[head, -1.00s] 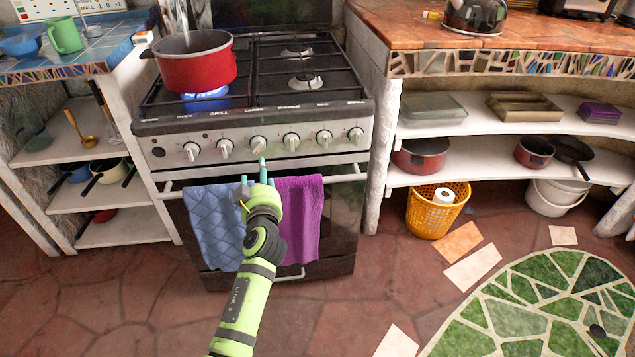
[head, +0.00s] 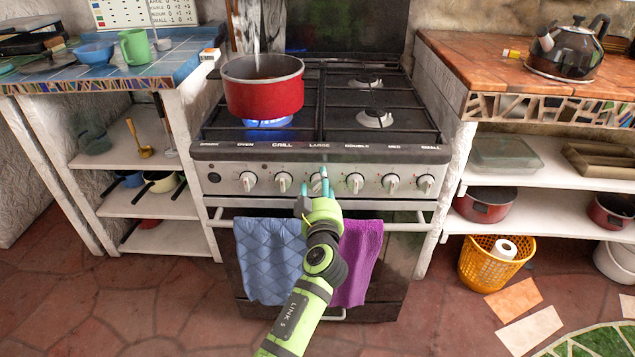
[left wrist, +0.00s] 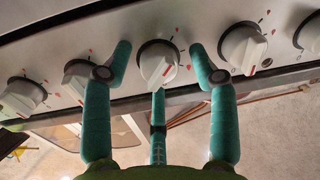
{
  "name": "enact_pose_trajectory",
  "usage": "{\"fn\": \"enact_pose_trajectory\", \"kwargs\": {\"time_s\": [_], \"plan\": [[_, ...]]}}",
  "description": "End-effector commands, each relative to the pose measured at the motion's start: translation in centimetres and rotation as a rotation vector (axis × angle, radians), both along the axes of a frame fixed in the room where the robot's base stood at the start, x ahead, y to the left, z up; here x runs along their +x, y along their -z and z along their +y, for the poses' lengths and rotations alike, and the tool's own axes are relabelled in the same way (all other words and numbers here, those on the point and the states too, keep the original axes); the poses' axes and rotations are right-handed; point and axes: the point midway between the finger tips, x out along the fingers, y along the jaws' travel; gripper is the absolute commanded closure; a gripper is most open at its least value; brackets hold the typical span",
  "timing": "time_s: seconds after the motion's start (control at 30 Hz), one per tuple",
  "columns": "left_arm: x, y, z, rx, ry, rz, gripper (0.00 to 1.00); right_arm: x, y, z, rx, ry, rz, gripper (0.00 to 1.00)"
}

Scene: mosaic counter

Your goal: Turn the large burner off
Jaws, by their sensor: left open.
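The large burner knob (head: 317,183), white with a red mark, sits under the label LARGE on the stove's front panel. My left gripper (head: 314,183) is open in front of it and partly covers it in the head view. In the left wrist view the knob (left wrist: 158,64) is between the green fingertips (left wrist: 160,62), with a gap on each side; its red mark is tilted. A blue flame (head: 268,122) burns under the red pot (head: 263,97) on the front left burner. My right gripper is not in view.
Neighbouring knobs, GRILL (head: 283,181) and DOUBLE (head: 355,183), sit close on either side. Below, a blue towel (head: 268,262) and a purple towel (head: 357,262) hang on the oven handle (head: 400,227). A kettle (head: 568,52) stands on the right counter.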

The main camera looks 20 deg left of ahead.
Motion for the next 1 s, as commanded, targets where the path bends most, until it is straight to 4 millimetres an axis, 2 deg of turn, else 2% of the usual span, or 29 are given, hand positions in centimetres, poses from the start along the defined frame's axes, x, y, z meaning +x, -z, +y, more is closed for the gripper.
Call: {"fn": "enact_pose_trajectory", "kwargs": {"time_s": [0.17, 0.2, 0.27, 0.3, 0.67, 1.0], "plan": [[0.00, 0.05, -0.02, 0.000, 0.000, 0.001, 0.41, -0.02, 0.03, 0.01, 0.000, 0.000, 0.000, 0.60], [-0.01, 0.04, -0.01, 0.000, 0.000, 0.001, 0.57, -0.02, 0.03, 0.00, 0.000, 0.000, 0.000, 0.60], [-0.01, 0.04, -0.01, 0.000, 0.000, 0.001, 0.81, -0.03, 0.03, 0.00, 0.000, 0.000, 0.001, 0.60], [0.00, 0.04, 0.00, 0.000, 0.000, 0.001, 0.97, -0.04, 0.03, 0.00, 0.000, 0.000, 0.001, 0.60], [0.04, -0.08, 0.05, 0.017, 0.000, 0.002, 0.97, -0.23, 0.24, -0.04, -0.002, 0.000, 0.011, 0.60], [0.08, -0.12, 0.09, 0.194, -0.001, 0.047, 0.97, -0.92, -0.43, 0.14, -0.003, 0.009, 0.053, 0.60]]}}
